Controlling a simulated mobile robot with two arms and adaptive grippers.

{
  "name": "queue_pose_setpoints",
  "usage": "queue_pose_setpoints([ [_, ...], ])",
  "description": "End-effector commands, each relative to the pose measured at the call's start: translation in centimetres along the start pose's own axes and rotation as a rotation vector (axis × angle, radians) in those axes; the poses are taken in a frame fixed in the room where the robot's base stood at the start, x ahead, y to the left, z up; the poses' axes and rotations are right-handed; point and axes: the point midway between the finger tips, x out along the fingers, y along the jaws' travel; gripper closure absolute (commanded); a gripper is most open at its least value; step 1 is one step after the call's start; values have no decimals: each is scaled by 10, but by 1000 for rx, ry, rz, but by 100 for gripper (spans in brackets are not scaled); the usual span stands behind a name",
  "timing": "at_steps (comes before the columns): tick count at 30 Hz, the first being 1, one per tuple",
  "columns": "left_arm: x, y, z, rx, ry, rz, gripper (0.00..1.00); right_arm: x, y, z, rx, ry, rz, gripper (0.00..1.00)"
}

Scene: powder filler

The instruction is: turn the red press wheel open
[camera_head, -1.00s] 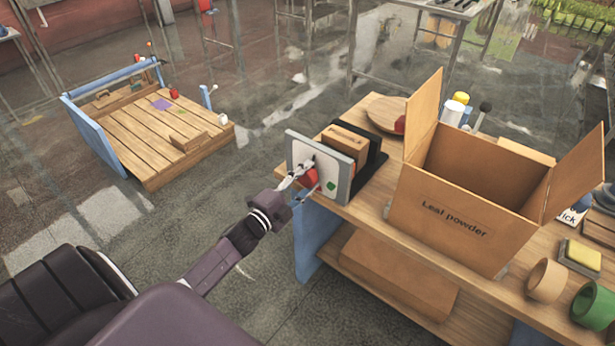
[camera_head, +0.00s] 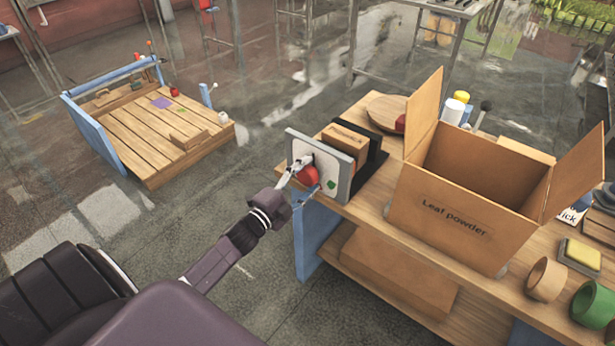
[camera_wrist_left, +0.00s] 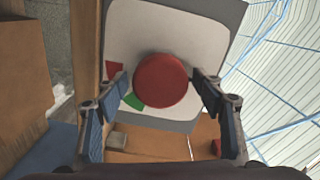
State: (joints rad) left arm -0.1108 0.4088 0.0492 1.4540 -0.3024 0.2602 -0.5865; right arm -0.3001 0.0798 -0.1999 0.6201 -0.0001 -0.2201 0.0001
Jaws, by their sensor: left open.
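The red press wheel (camera_head: 307,175) is mounted on the pale face of an upright grey panel (camera_head: 343,182) at the left end of the workbench. In the left wrist view the wheel (camera_wrist_left: 161,80) is a plain round red disc, with a red mark and a green mark on the panel (camera_wrist_left: 200,25) beside it. My left gripper (camera_head: 298,172) is at the wheel in the head view. Its fingers (camera_wrist_left: 163,85) are open, one on each side of the wheel. I cannot tell whether they touch it. My right gripper is not in view.
A small brown box (camera_head: 345,142) sits behind the panel. A low wooden platform (camera_head: 150,135) stands at left, with clear floor between.

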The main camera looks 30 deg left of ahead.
Motion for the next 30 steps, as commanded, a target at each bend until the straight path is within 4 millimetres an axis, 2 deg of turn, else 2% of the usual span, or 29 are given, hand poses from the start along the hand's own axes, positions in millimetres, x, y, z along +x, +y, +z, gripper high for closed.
queue_pose_setpoints([
  [5,-4,0,0,1,0,0,38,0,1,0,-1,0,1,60],
  [8,-14,1,0,1,0,1,38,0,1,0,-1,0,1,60],
  [21,-96,1,0,-1,-1,2,38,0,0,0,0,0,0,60],
  [25,-112,1,0,-1,-1,2,38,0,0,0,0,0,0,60],
  [30,-120,0,0,0,0,0,38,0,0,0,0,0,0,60],
])
